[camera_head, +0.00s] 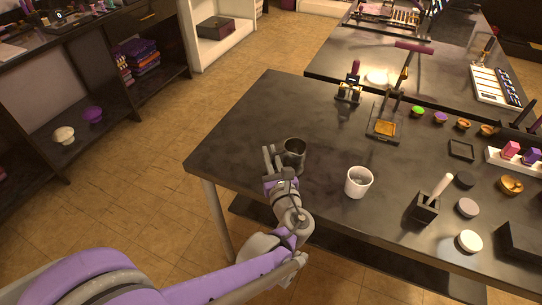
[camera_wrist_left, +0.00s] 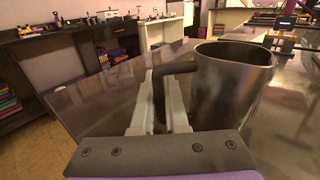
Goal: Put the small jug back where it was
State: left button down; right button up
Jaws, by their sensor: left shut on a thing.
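The small jug (camera_head: 295,149) is a dark metal cup with an open top, upright near the left front part of the dark table (camera_head: 250,118). In the left wrist view the jug (camera_wrist_left: 232,92) fills the right side, with its handle toward my fingers. My left gripper (camera_head: 270,160) is shut on the jug's handle; its pale fingers (camera_wrist_left: 162,100) lie on either side of the handle. I cannot tell whether the jug's base touches the table. My right gripper is not in view.
A white cup (camera_head: 359,182) stands to the right of the jug. A black block with a pale handle (camera_head: 427,207), round discs (camera_head: 467,208) and small bowls (camera_head: 464,124) are further right. A small stand (camera_head: 349,92) is behind. The table's left part is clear.

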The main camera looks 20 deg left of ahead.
pick_arm(q)
jog(key=shift+f, duration=0.2)
jog(key=c, duration=0.9)
grip_release()
jog(key=shift+r, duration=0.15)
jog(key=shift+s+d, duration=0.15)
jog(key=p+v, duration=0.1)
jog(key=v, duration=1)
jog(key=shift+s+d, duration=0.1)
jog(key=shift+s, duration=0.2)
